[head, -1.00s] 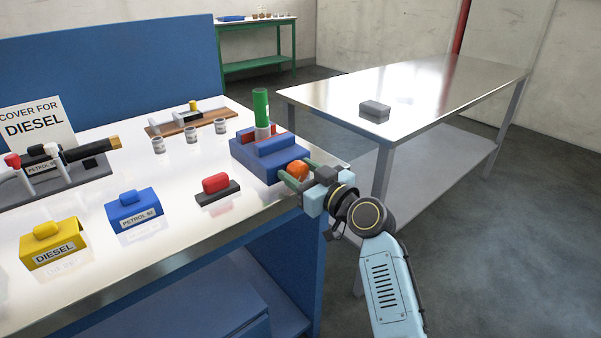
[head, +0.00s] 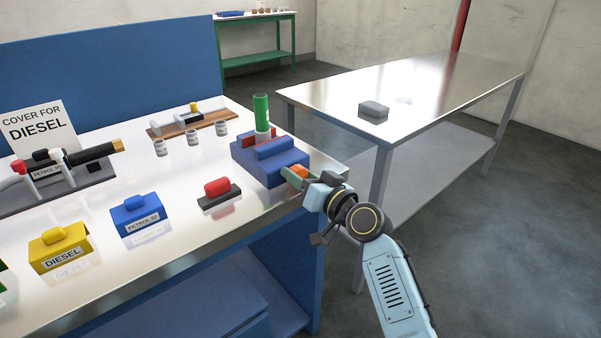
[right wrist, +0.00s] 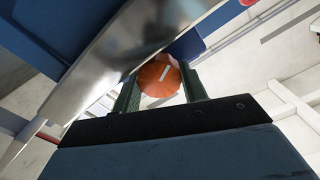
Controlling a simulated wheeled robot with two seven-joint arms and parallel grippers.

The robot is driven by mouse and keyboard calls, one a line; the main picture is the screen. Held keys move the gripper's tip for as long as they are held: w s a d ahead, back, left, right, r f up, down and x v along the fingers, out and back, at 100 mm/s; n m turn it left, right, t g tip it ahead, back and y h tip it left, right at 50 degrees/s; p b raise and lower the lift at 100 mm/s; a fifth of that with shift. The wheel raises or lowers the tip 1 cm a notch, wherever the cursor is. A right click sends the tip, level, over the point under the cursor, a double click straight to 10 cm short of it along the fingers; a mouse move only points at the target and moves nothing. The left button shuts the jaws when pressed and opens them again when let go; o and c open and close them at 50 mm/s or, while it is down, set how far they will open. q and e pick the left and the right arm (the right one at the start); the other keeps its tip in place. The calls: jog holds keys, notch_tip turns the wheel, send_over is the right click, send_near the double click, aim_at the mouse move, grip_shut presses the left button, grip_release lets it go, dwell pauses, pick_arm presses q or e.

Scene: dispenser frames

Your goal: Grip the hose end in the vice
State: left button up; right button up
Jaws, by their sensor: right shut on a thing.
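The blue vice (head: 286,165) stands at the right end of the bench, with red jaw faces (head: 247,140) on top. The hose end (head: 261,108), a green tube with a pale lower part, stands upright at the jaws. I cannot tell whether both jaws touch it. My right gripper (head: 294,175) is shut on the orange vice knob (head: 300,170) at the vice's near right side. In the right wrist view the knob (right wrist: 158,78), with a white line across its face, sits between the two green fingers (right wrist: 160,92). My left gripper is out of view.
On the bench are a red-handled block (head: 217,187), a blue petrol cover (head: 136,214), a yellow diesel cover (head: 62,247), several small cups (head: 192,136) and a hose fixture (head: 62,172). A metal table (head: 440,85) with a grey box (head: 373,110) stands right.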

jog(key=o, duration=1)
jog(key=shift+c, duration=0.2)
jog(key=n+b, duration=0.3)
jog(key=n, duration=0.2)
jog(key=shift+a+f, duration=0.1)
jog(key=p+v, duration=0.2)
jog(key=v, duration=1.1)
jog(key=s+d+f+g+h, duration=0.1)
jog(key=s+f+g+h, duration=0.1)
jog(key=f, duration=0.5)
jog(key=s+d+f+m+g+h, duration=0.1)
jog(key=s+f, duration=0.3)
jog(key=f, duration=0.4)
jog(key=s+d+f+m+g+h+b, duration=0.1)
jog(key=s+d+f+g+h, duration=0.1)
jog(key=f, duration=0.6)
jog(key=shift+s+d+f+g+h, duration=0.25)
jog(key=shift+s+d+g, duration=0.35)
jog(key=shift+s, duration=0.3)
